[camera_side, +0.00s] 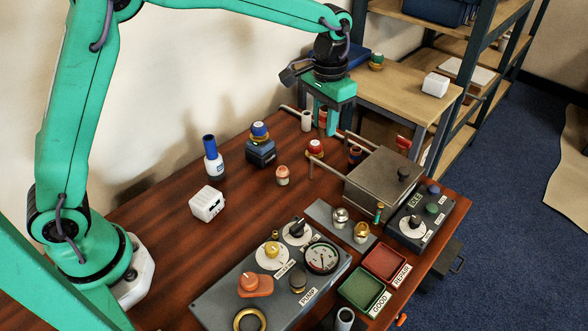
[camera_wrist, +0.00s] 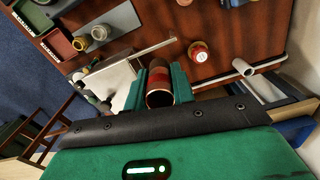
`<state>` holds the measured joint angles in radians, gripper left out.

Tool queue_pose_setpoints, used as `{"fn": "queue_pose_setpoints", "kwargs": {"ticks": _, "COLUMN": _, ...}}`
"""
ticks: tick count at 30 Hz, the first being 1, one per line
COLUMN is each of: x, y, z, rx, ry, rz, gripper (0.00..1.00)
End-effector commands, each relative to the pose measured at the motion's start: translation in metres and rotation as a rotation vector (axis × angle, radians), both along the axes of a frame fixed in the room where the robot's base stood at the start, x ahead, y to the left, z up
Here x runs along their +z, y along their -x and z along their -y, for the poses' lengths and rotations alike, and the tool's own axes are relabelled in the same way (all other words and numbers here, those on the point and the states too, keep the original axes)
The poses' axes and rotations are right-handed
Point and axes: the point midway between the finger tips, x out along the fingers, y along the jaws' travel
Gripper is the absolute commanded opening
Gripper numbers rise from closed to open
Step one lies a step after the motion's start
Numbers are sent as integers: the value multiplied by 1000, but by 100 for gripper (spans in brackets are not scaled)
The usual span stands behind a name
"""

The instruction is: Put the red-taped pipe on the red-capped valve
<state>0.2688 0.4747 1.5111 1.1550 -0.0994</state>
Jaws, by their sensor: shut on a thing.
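The red-taped pipe (camera_wrist: 159,92) is a short copper tube with a red band. It sits between the green jaws of my gripper (camera_wrist: 160,86), with its open end toward the wrist camera. In the side view my gripper (camera_side: 325,117) is shut on it at the back of the table; the jaws mostly hide the pipe. The red-capped valve (camera_side: 315,149) stands upright on the table in front of my gripper, apart from it. In the wrist view the red-capped valve (camera_wrist: 198,52) shows up and to the right of the pipe, its cap free of any pipe.
A grey metal box (camera_side: 384,180) with projecting rods stands to the right. A white sleeve (camera_side: 306,121) is beside my gripper. A blue-capped valve (camera_side: 259,131) stands on a dark block to the left. Control panels (camera_side: 270,285) fill the front.

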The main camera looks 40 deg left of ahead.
Motion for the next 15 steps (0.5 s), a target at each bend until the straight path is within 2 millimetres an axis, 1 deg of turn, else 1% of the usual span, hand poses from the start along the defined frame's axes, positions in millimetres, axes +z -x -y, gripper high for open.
{"fn": "queue_pose_setpoints", "kwargs": {"ticks": 1, "x": 3, "y": 3, "z": 8, "rx": -12, "ry": 0, "rz": 1, "gripper": 2}}
{"fn": "queue_pose_setpoints", "kwargs": {"ticks": 2, "x": 4, "y": 4, "z": 12, "rx": -17, "ry": 0, "rz": 1, "gripper": 2}}
{"fn": "queue_pose_setpoints", "kwargs": {"ticks": 6, "x": 7, "y": 7, "z": 19, "rx": -27, "ry": 0, "rz": -1, "gripper": 2}}
{"fn": "queue_pose_setpoints", "kwargs": {"ticks": 11, "x": 7, "y": 7, "z": 18, "rx": -27, "ry": 0, "rz": -1, "gripper": 2}}
{"fn": "queue_pose_setpoints", "kwargs": {"ticks": 15, "x": 2, "y": 2, "z": 12, "rx": -25, "ry": 0, "rz": -2, "gripper": 2}}
